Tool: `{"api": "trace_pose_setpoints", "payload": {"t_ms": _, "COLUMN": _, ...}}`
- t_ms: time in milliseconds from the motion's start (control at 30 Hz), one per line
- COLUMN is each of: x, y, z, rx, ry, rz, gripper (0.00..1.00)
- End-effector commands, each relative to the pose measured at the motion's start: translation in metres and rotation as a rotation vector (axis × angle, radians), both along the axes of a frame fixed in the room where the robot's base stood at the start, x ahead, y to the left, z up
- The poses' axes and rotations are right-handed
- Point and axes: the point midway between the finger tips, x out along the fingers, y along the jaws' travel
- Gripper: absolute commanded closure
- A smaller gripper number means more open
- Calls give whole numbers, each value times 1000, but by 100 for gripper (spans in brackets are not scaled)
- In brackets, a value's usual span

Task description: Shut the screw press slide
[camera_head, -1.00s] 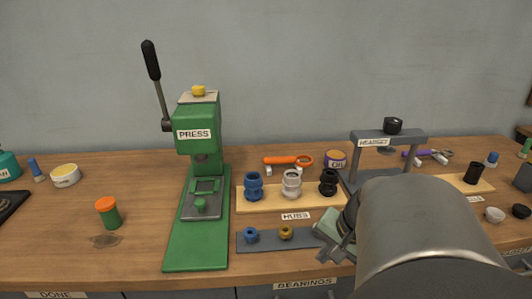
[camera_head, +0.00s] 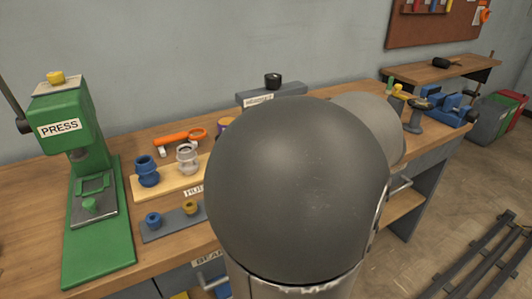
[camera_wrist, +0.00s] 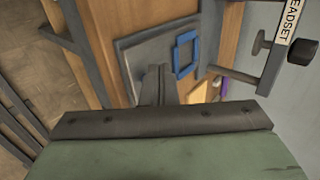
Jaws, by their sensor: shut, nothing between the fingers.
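The green screw press (camera_head: 76,140) stands at the left of the bench in the head view. Its grey slide (camera_head: 95,222), with a green frame and green knob (camera_head: 91,205), sits low on the base and juts toward the front, out from under the ram. In the wrist view my gripper (camera_wrist: 154,80) is shut and empty. It is over the bench near a grey plate with a blue square frame (camera_wrist: 186,54), well away from the press. My own arm hides the gripper in the head view.
The headset stand (camera_head: 265,93) is partly hidden behind my arm; it also shows in the wrist view (camera_wrist: 275,62). A hubs board (camera_head: 165,183) and a bearings strip (camera_head: 172,227) lie right of the press. A blue vise (camera_head: 445,108) is farther right.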

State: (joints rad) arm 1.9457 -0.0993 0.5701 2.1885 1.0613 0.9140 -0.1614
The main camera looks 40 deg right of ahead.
Motion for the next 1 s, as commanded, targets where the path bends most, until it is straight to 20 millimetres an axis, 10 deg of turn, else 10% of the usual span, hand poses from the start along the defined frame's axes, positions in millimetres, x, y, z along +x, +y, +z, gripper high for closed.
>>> {"api": "trace_pose_setpoints", "payload": {"t_ms": 300, "x": 48, "y": -13, "z": -49, "rx": 5, "ry": -3, "rz": 2, "gripper": 100}}
{"api": "trace_pose_setpoints", "payload": {"t_ms": 1000, "x": 86, "y": -24, "z": -45, "rx": -1, "ry": 0, "rz": -1, "gripper": 100}}
